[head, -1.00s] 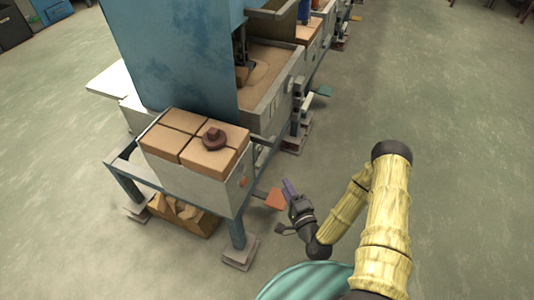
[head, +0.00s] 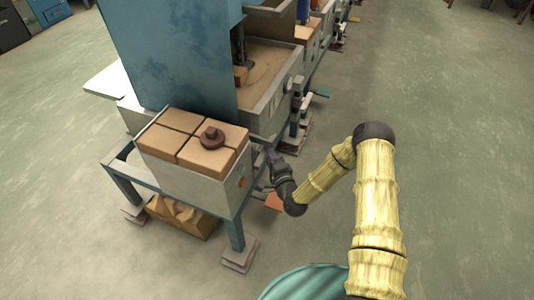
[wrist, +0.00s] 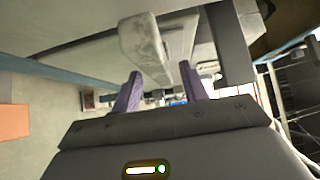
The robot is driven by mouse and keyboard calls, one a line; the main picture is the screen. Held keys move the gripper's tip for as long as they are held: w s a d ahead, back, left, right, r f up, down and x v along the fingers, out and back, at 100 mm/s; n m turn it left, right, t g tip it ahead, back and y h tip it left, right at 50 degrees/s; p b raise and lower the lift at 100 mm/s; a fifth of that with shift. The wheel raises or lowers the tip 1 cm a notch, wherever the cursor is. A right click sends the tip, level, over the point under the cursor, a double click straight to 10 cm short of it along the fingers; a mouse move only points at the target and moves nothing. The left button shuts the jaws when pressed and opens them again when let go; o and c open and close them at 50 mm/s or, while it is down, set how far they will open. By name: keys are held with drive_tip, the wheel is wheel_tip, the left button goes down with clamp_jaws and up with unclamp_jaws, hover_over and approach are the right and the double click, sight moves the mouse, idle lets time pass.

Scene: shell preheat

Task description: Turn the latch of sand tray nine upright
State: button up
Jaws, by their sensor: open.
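My gripper (head: 272,154) is at the right side of the near tray box, in front of the sand tray (head: 283,98) behind it. In the wrist view its two purple fingers (wrist: 160,90) are apart with nothing between their tips. A worn pale grey bar (wrist: 144,46), which may be the latch, hangs tilted ahead of and above the fingers. I see no contact with it. I cannot read a tray number. In the head view the arm hides part of this spot.
The near box (head: 205,183) holds tan blocks with a brown knobbed piece (head: 212,137) on top. A blue cabinet (head: 175,60) stands behind. An orange flap (head: 273,202) is low beside my gripper. Blue frame legs (head: 236,234) stand at the front. The floor on the right is clear.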

drive_tip(key=shift+x, duration=1.15)
drive_tip(key=shift+c, duration=0.4)
clamp_jaws()
